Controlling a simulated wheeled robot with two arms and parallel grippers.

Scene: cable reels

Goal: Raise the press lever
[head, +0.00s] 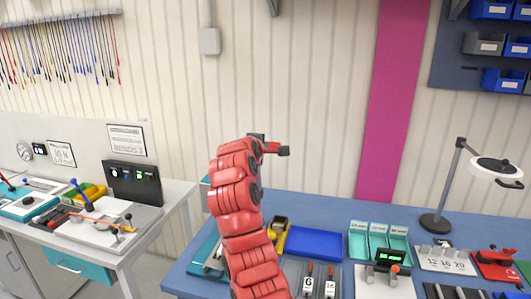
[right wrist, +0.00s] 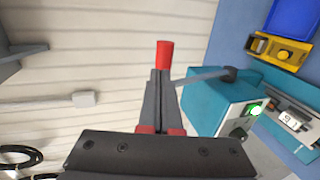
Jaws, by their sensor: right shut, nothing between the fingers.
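The press (right wrist: 222,100) is a teal box with a lit green button, at the right in the right wrist view. Its grey lever (right wrist: 203,76) runs left from a dark pivot on the box to behind my fingers. A red cylinder (right wrist: 165,54), which looks like the lever's grip, shows just beyond my fingertips. My right gripper (right wrist: 158,76) is shut with nothing between its fingers, at the lever's free end; whether it touches is unclear. In the head view the right gripper (head: 276,149) is above the blue bench's back left, and my arm hides most of the press. My left gripper is out of view.
The blue bench (head: 340,211) holds a blue tray (head: 314,243), teal bins (head: 378,238) and a lamp (head: 436,222). A yellow-and-black item (right wrist: 278,52) stands near the press. A second bench (head: 165,222) is at the left. The wall behind is close; the air above the bench is clear.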

